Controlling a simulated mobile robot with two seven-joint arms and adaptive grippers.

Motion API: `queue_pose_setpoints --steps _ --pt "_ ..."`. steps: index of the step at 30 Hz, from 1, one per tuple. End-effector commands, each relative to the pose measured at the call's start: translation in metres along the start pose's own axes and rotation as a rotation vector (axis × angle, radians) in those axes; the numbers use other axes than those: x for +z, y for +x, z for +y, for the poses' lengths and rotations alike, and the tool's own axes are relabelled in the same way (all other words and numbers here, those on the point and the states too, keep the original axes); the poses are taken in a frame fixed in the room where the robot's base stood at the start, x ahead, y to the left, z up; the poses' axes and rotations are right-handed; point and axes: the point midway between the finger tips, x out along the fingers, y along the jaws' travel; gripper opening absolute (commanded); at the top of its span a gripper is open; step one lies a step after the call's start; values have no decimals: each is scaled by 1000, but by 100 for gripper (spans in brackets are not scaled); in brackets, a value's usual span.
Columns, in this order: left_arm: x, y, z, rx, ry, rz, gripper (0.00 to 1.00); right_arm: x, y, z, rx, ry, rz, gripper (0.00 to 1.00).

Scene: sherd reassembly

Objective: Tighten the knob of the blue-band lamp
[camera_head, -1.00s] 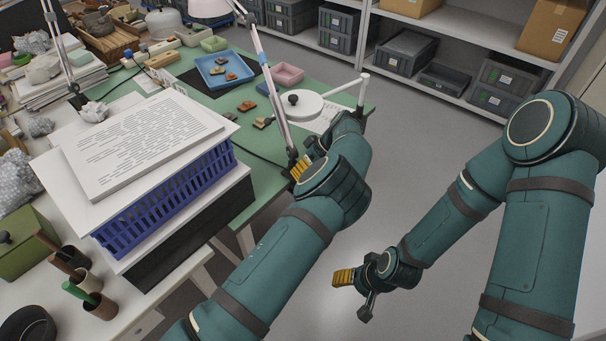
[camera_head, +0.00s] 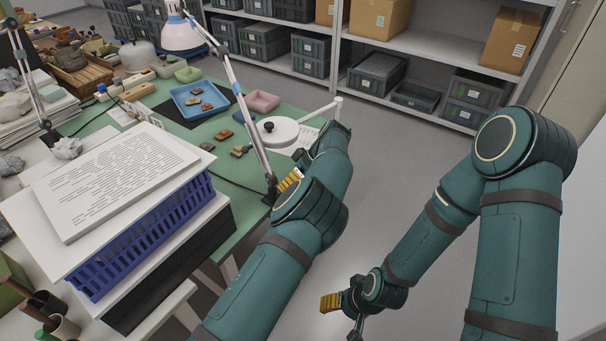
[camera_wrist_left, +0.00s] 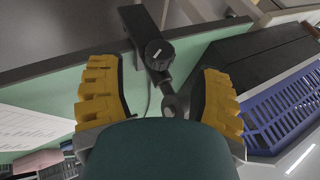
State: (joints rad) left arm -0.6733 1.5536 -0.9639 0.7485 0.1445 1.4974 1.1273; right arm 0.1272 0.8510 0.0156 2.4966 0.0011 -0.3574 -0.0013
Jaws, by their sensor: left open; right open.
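The blue-band lamp (camera_head: 253,128) is a pale jointed arm with a blue band, a white shade at its top and its foot at the green table's edge. In the left wrist view its black round knob (camera_wrist_left: 158,53), with a white mark, sits on the dark clamp at the table edge. My left gripper (camera_wrist_left: 160,78) is open, its yellow-padded fingers either side of the knob's line and apart from it. In the head view my left gripper (camera_head: 290,180) is beside the lamp's foot, partly hidden by my arm. My right gripper (camera_head: 342,312) is open and empty over the floor.
A blue crate (camera_head: 140,240) under boards and a printed sheet stands left of the lamp. A white round disc (camera_head: 278,131) on a stand, a blue tray (camera_head: 203,100) with sherds and a pink tray (camera_head: 262,102) lie beyond. The floor to the right is clear.

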Motion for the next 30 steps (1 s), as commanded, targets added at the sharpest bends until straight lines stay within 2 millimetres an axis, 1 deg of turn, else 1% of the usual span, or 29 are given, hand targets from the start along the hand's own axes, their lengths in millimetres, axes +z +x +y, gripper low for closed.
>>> queue_pose_setpoints --steps 1,6,12,19,30 --pt "-1 -12 0 5 -1 1 65 0 0 0 0 0 0 64" --pt "0 -40 0 3 -1 0 65 0 0 0 0 0 0 64" --pt "0 -55 2 -1 1 1 65 0 0 0 0 0 0 64" --pt "0 -66 0 -1 -1 -1 65 0 0 0 0 0 0 64" --pt "0 -69 0 -3 -1 -1 65 0 0 0 0 0 0 64"
